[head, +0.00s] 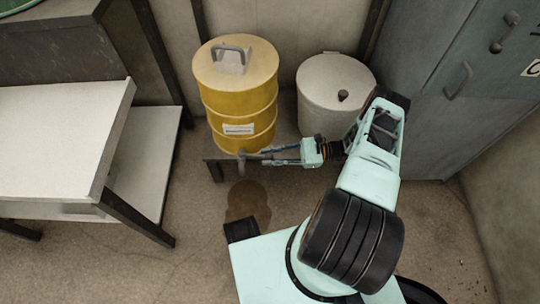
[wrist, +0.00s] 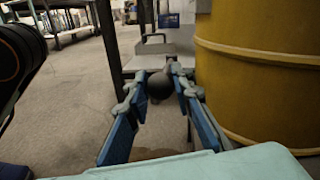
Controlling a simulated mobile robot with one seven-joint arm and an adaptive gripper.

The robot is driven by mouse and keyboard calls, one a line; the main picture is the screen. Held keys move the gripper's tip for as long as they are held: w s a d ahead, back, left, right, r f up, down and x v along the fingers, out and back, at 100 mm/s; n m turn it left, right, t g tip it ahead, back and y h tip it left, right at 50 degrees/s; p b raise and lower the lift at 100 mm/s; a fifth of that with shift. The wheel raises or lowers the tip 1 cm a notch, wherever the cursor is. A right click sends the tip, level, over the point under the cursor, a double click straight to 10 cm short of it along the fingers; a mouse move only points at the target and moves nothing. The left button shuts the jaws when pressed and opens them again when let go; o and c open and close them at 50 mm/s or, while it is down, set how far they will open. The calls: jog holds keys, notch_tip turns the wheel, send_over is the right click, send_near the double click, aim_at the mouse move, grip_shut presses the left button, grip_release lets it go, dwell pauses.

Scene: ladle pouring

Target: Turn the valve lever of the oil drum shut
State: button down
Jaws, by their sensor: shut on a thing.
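The yellow oil drum (head: 238,95) stands on a low dark stand in the head view, with a grey handle on its lid and a label on its side. It also fills the right side of the wrist view (wrist: 262,80). The valve (head: 241,162) sticks out low on the drum's front. My gripper (head: 262,156) reaches in from the right, level with the drum's bottom. In the wrist view my gripper (wrist: 160,82) has its blue fingers on both sides of the dark, rounded end of the valve lever (wrist: 160,86), shut on it. The fingers partly hide the lever.
A dark stain (head: 247,202) lies on the floor below the valve. A white bin (head: 335,92) stands right of the drum, by a grey cabinet (head: 465,90). A white-topped table (head: 60,140) stands at the left. The floor between table and drum is clear.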

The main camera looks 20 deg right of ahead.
dwell(0.3)
jog(key=c, duration=1.7)
grip_release()
jog(key=shift+s+d, duration=0.2)
jog(key=shift+d, duration=1.05)
jog(key=shift+s+d, duration=0.25)
jog(key=shift+d, duration=1)
jog(key=shift+s+d, duration=0.2)
jog(key=shift+d, duration=1.05)
